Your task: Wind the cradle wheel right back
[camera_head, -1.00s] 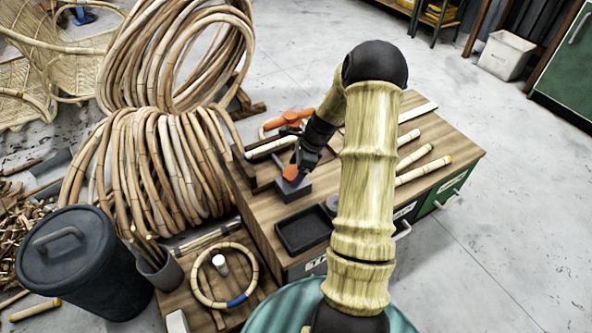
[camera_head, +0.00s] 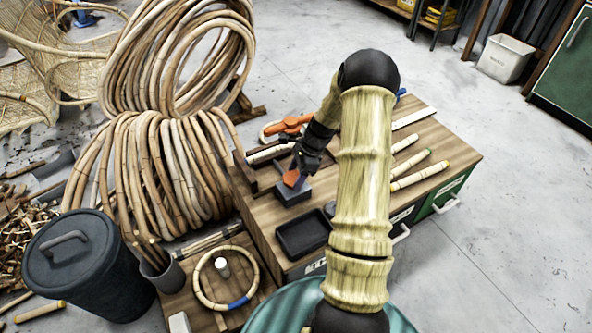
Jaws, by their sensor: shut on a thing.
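The bench (camera_head: 440,168) has a wooden top, and a cradle with pale cane (camera_head: 268,154) lies at its left edge. A dark grey block (camera_head: 287,195) sits in front of it with an orange part (camera_head: 291,179) on top, which looks like the cradle wheel. My gripper (camera_head: 298,172) points down at the block and is shut on the orange part. The fingers and the dark wrist hide some of it, so its exact shape and turn are unclear. A second orange piece (camera_head: 288,123) lies at the back of the cradle.
A black tray (camera_head: 303,235) lies in front of the block. Several short canes (camera_head: 412,162) lie at the bench's right. Large cane coils (camera_head: 165,165) stand close on the left. A lidded dark bin (camera_head: 85,265) and a low table with a cane ring (camera_head: 194,282) stand front left.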

